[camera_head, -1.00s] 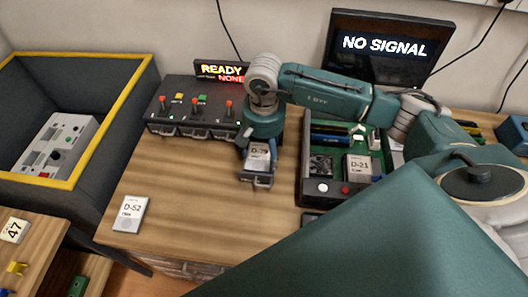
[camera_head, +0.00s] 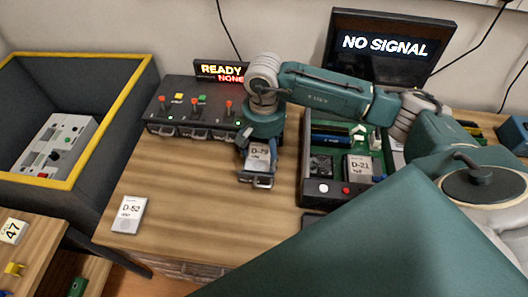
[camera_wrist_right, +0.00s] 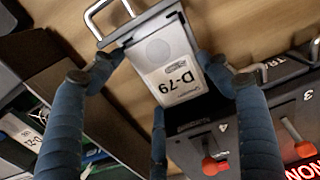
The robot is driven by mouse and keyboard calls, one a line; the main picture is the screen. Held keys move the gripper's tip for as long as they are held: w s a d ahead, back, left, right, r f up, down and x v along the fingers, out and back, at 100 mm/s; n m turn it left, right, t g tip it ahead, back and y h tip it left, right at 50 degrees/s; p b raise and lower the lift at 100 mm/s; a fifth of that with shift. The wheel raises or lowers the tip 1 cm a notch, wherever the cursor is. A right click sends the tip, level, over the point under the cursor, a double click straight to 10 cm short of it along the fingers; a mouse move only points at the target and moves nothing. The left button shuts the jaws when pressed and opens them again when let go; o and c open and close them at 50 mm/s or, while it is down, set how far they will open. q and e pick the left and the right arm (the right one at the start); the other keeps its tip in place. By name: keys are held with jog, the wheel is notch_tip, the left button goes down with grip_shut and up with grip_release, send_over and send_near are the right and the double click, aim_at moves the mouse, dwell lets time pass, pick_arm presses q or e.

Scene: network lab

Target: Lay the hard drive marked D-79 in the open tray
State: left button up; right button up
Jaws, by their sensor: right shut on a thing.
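The hard drive marked D-79 (camera_head: 259,157) is a light, flat block with a printed label. It is at the open tray (camera_head: 256,182), which sticks out from the front of the black bay unit. My right gripper (camera_head: 258,148) reaches down over it and is shut on the drive. In the right wrist view the label of the drive (camera_wrist_right: 172,72) shows between my right fingers (camera_wrist_right: 158,75), over the tray with its wire handle (camera_wrist_right: 112,18). I cannot tell whether the drive touches the tray floor. My left gripper is not in view.
The bay unit (camera_head: 190,98) has red levers and a READY / NONE sign (camera_head: 221,71). Drive D-52 (camera_head: 130,214) lies at the table's front left. Drive D-21 (camera_head: 359,168) sits in an open case (camera_head: 311,197) to the right. The table between is clear.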

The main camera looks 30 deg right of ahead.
dwell(0.4)
jog(key=shift+f+b, duration=0.2)
jog(key=shift+b, duration=0.3)
jog(key=shift+b, duration=0.3)
dwell(0.5)
jog(key=shift+f+b, duration=0.4)
jog(key=shift+b, duration=0.15)
dwell(0.5)
jog(key=o, duration=1.5)
jog(key=shift+o, duration=0.4)
jog(key=shift+r, duration=0.15)
